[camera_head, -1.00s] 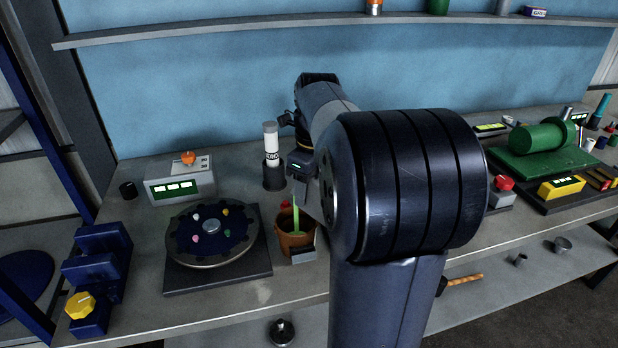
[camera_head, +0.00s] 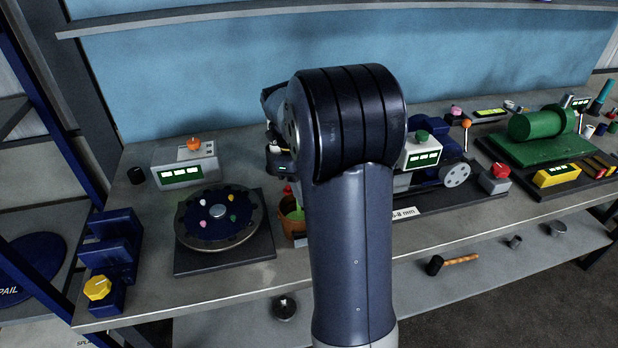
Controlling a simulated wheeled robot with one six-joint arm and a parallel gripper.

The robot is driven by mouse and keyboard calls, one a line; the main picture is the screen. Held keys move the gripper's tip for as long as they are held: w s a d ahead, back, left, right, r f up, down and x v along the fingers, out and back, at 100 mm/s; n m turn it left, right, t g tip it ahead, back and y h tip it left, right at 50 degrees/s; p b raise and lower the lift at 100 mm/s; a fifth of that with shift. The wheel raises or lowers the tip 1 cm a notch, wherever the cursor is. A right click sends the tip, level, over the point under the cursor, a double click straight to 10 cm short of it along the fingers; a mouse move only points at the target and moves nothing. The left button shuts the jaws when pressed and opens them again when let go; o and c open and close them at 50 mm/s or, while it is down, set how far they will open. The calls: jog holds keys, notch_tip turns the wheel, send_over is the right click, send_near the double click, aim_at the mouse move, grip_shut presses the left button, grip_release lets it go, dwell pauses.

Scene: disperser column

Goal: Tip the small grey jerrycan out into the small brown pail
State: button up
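The small brown pail (camera_head: 290,217) stands on the bench just right of the round turntable. My arm hides its right side. Something green and a bit of red show at its mouth; I cannot tell exactly what they are. My arm fills the middle of the view, and only a dark piece of the wrist by my gripper (camera_head: 282,166) shows above the pail. The fingertips are hidden behind the arm, so I cannot see whether they hold anything. I cannot make out the small grey jerrycan; it may be behind my arm.
Left of the pail is the dark turntable (camera_head: 219,217) with coloured pieces. Behind it is a grey box (camera_head: 184,165) with a green display. A blue stepped block (camera_head: 112,250) stands at the left. Right of my arm are a blue machine (camera_head: 440,172) and a green motor (camera_head: 540,124).

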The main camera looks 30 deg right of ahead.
jog(key=shift+w+f, duration=0.1)
jog(key=shift+f, duration=0.05)
jog(key=shift+g+h+p, duration=0.3)
jog(key=shift+g+p, duration=0.1)
jog(key=shift+p, duration=0.25)
jog(key=shift+w+a+r+g+h+p, duration=0.2)
jog(key=shift+g+h+p, duration=0.2)
jog(key=shift+g+p, duration=0.55)
dwell(1.2)
